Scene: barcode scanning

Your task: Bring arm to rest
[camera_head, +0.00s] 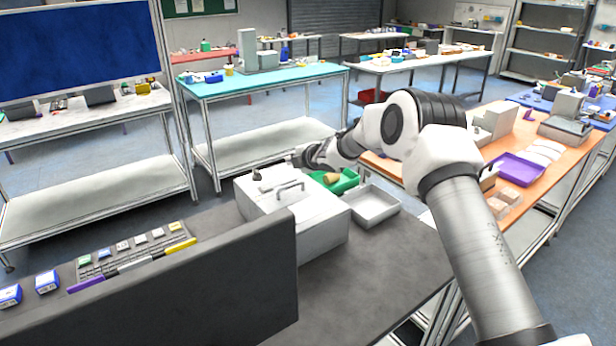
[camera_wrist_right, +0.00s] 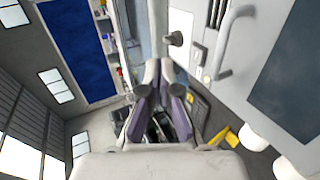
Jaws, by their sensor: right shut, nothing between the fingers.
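My right arm comes in from the lower right of the head view and bends over the dark grey worktable (camera_head: 345,285). My right gripper (camera_head: 303,158) is at the arm's far end, small and partly hidden, above the back of a white box (camera_head: 318,224) with a handle. In the right wrist view the gripper (camera_wrist_right: 159,66) has its fingers together, with nothing held. The white box (camera_wrist_right: 213,62) and its handle show to the right of the fingers there. My left gripper is not in view.
A green tray (camera_head: 347,185) with a tan item and a pale tray (camera_head: 373,209) stand beside the white box. A dark panel (camera_head: 230,285) fills the lower left, with a keyboard (camera_head: 135,252) and small boxes behind it. The worktable's front middle is clear.

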